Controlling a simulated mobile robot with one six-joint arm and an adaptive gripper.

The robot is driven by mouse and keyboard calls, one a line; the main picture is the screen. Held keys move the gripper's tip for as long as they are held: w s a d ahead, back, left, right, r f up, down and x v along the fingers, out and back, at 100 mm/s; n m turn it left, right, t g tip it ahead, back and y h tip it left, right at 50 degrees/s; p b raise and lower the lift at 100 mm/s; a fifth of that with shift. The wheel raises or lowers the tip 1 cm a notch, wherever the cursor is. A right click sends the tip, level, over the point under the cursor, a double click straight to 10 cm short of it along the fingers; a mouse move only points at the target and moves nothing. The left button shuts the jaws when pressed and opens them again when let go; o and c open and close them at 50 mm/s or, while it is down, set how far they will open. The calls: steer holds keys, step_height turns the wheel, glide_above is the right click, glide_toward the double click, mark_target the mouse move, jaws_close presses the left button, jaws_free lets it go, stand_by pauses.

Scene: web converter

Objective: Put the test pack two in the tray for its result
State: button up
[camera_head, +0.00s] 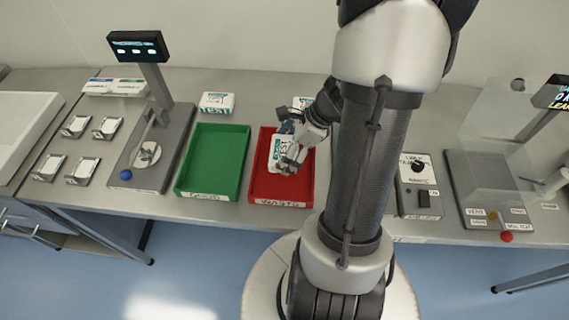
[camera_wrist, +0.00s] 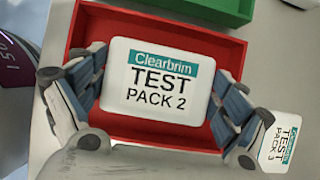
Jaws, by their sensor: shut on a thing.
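Test pack 2 (camera_wrist: 158,90) is a white pack with a teal "Clearbrim" label. It also shows in the head view (camera_head: 279,151). My gripper (camera_head: 289,158) is shut on it, with one finger at each side in the wrist view (camera_wrist: 158,95). The pack is over the red tray (camera_head: 257,187), which is labelled "WASTE" on its front. I cannot tell whether the pack touches the tray floor. The green tray (camera_head: 182,187), with a front label too small to read surely, stands just left of the red one and looks empty.
Test pack 3 (camera_wrist: 279,141) lies outside the red tray. Another white pack (camera_head: 217,102) lies behind the green tray. A scale-like device with a screen (camera_head: 138,46) stands at left. A panel with a black knob (camera_head: 418,168) and a clear-shielded station (camera_head: 485,170) stand at right.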

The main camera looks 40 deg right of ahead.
steer(key=shift+f+b, duration=0.95)
steer(key=shift+f, duration=1.4)
steer(key=shift+f, duration=0.1)
steer(key=o, duration=0.9)
steer(key=shift+c, duration=0.2)
steer(key=shift+d+r, duration=0.1)
steer(key=shift+r, duration=0.3)
steer(key=p+v, duration=0.5)
steer(key=v, duration=0.6)
steer(key=shift+s+d+r, duration=0.1)
steer(key=shift+s+r, duration=0.1)
